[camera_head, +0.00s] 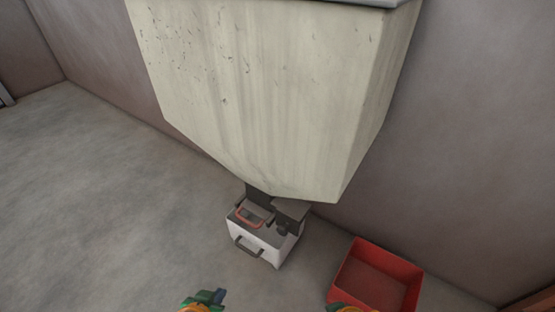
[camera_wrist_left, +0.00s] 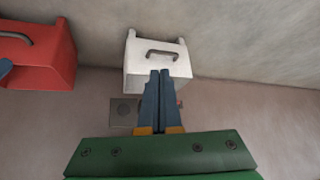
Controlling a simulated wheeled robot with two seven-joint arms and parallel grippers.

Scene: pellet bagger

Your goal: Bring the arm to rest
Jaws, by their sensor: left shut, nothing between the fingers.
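My left gripper (camera_head: 217,296) is at the bottom edge of the head view, with its blue fingers together and nothing between them. In the left wrist view its fingers (camera_wrist_left: 160,76) lie side by side, pointing at a white box with a dark handle (camera_wrist_left: 150,85). In the head view, this white box (camera_head: 263,252) stands under the hopper, apart from my left gripper. A small green and orange part of my right gripper (camera_head: 345,308) shows at the bottom edge; its fingers are not clear.
A large cream hopper (camera_head: 270,90) hangs over the white box, with an orange-red handle (camera_head: 247,217) near its outlet. An open red bin (camera_head: 345,280) stands to the right, by the wall; it also shows in the left wrist view (camera_wrist_left: 45,65). Floor at left is clear.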

